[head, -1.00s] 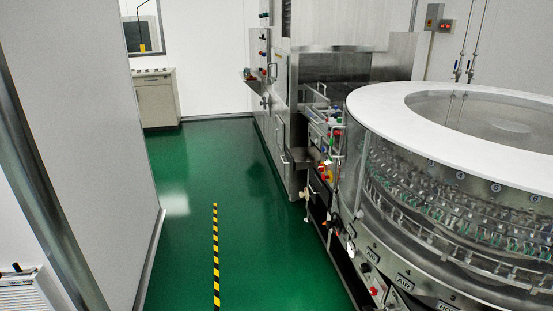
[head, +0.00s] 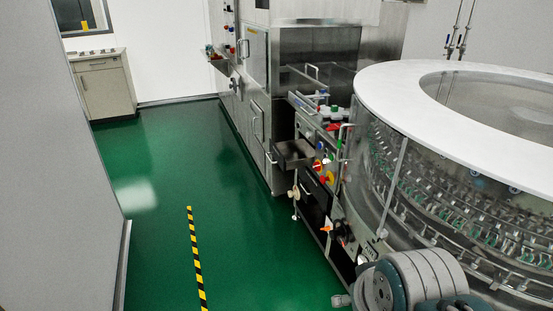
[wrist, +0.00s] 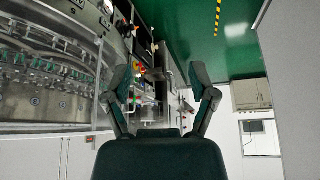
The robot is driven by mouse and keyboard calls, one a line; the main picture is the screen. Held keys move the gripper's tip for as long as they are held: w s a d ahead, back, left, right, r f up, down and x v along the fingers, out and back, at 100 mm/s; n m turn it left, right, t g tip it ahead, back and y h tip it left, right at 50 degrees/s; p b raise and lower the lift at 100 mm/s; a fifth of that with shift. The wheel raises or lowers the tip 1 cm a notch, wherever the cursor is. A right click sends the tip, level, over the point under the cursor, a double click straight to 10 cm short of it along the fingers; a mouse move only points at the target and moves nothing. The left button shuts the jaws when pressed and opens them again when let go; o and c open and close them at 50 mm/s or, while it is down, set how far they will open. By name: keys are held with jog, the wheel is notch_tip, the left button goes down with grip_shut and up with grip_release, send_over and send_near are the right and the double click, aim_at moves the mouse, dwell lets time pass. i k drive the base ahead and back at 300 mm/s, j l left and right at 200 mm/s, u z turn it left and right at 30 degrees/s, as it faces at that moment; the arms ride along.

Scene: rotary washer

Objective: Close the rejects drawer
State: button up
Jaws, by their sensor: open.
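The likely rejects drawer (head: 293,153) is a dark metal box that sticks out into the aisle from the machine's side, left of the round washer. It stands open in the head view; I cannot read a label on it. My gripper (wrist: 163,88) shows in the wrist view with its two dark fingers spread wide and nothing between them. It is apart from the drawer. I cannot clearly pick out the drawer in the wrist view. My arm's grey joints fill the lower right of the head view and hide part of the washer's front.
The round washer (head: 385,100) with a white top rim fills the right side. Red and yellow knobs (head: 322,170) sit beside the drawer. The green floor (head: 160,230) is clear, with a yellow-black stripe (head: 197,260). A white wall (head: 50,200) bounds the left.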

aim_at(293, 154)
jog(key=i+j+u, duration=0.1)
jog(key=i+j, duration=0.2)
jog(key=i, duration=0.7)
jog(key=i+j+u, duration=0.15)
jog(key=i, duration=0.85)
jog(key=i+j+u, duration=0.1)
jog(key=i, duration=0.9)
jog(key=k+j, duration=0.05)
